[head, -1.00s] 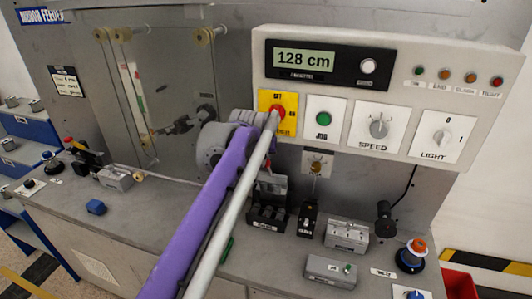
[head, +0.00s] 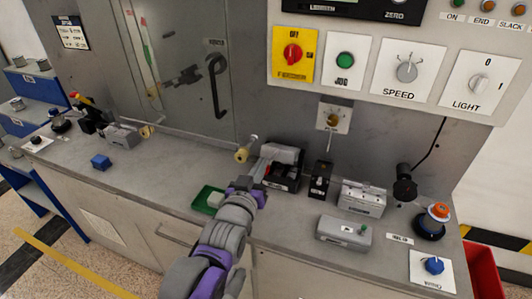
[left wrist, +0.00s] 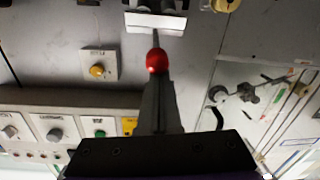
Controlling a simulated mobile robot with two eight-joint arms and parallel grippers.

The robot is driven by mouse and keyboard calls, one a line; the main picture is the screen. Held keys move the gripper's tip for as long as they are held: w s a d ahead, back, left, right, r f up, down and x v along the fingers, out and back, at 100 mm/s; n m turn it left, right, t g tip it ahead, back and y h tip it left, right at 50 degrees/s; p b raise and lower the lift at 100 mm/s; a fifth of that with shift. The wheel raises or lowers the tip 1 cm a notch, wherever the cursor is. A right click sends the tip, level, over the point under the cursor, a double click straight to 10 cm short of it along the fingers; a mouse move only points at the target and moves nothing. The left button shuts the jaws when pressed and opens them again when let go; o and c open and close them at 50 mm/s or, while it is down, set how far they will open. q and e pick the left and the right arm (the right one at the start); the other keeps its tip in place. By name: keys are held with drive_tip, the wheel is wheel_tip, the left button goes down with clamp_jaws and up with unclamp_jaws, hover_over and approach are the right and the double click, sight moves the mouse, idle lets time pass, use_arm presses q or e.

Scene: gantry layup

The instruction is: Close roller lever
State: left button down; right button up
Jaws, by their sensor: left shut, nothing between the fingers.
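The roller lever shows in the left wrist view as a red ball knob (left wrist: 157,61) on a thin dark stem, leading to a pale block at the top edge. My left gripper (left wrist: 158,95) is shut and empty, its fingertips close to the knob; I cannot tell whether they touch. In the head view my left gripper (head: 260,173) reaches in from below, at the left side of a black roller unit (head: 283,172) with a grey top. The knob is not clear there, and the gripper hides part of the unit. My right gripper is not in view.
A green tray (head: 208,200) lies left of my wrist. A yellowish roller end (head: 243,155) sticks out just left of the unit. A small black device (head: 320,180) and a grey terminal box (head: 362,197) stand to its right. The control panel (head: 385,108) overhangs behind.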

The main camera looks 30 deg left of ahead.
use_arm(q)
drive_tip(key=f+t+b, duration=0.1)
drive_tip(key=f+b, duration=0.1)
drive_tip(key=f, duration=0.1)
drive_tip(key=s+f+t+y+b, duration=0.1)
drive_tip(key=f+t+b, duration=0.1)
drive_tip(key=f+b, duration=0.1)
drive_tip(key=f+t+b, duration=0.1)
drive_tip(key=f+b, duration=0.2)
drive_tip(key=f, duration=0.1)
drive_tip(key=shift+s+d, duration=0.25)
drive_tip(key=shift+s, duration=0.15)
drive_tip(key=shift+f+b, duration=0.65)
drive_tip(key=shift+b, duration=0.15)
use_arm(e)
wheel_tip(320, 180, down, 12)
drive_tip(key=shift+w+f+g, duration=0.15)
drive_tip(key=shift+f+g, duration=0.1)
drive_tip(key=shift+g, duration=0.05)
use_arm(q)
drive_tip(key=shift+s+f, duration=0.1)
drive_tip(key=shift+f, duration=0.05)
